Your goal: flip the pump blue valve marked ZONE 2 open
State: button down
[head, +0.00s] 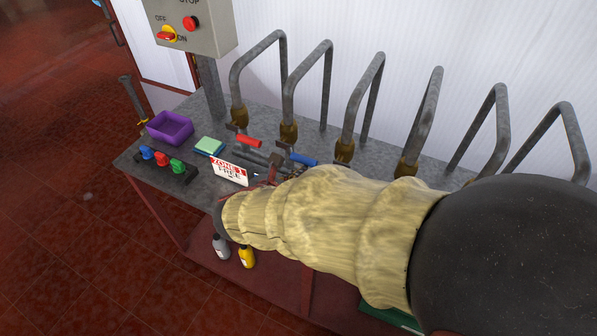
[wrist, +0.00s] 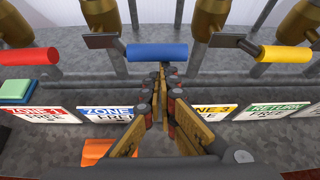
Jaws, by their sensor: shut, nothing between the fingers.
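The blue valve handle (wrist: 157,53) lies crosswise in the upper middle of the wrist view, joined by a flat metal lever to a brass valve body (wrist: 103,15) on its left. It also shows in the head view (head: 304,160). Below it a blue-topped card (wrist: 106,113) reads ZONE and FREE; its number is hard to make out beside my fingers. My gripper (wrist: 161,70) is shut and empty. Its tips are right at the near side of the blue handle; I cannot tell whether they touch. In the head view my sleeved arm hides much of the bench.
A red handle (wrist: 28,56) is left and a yellow handle (wrist: 285,54) right of the blue one. Cards for ZONE 1 (wrist: 38,114), ZONE 3 (wrist: 212,112) and RETURN (wrist: 268,111) stand alongside. An orange object (wrist: 97,150) lies nearby. A purple bin (head: 169,128) sits at the bench's left.

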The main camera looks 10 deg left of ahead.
aim_at(298, 161)
jog(key=shift+r+n+p, duration=0.3)
jog(key=shift+r+p, duration=0.05)
jog(key=shift+p, duration=0.75)
notch_tip(298, 161, up, 4)
jog(key=n+h+p, duration=0.1)
jog(key=p, duration=0.6)
jog(key=n+h+p, duration=0.1)
jog(key=h+p, duration=0.1)
jog(key=p, duration=0.5)
jog(key=shift+a+r+n+g, duration=0.1)
jog(key=shift+r+n+g, duration=0.1)
jog(key=shift+n+g, duration=0.2)
jog(key=r+n+h+p, duration=0.1)
jog(key=p, duration=0.4)
jog(key=shift+w+a+r+n+h, duration=0.15)
jog(key=shift+a+r+n+h, duration=0.25)
jog(key=w+a+r+n+h+p, duration=0.2)
jog(key=a+r+n+h+p, duration=0.1)
jog(key=p, duration=0.5)
jog(key=shift+a+r+n+t, duration=0.3)
jog(key=shift+a+n, duration=0.4)
jog(key=shift+a, duration=0.4)
jog(key=shift+s, duration=0.1)
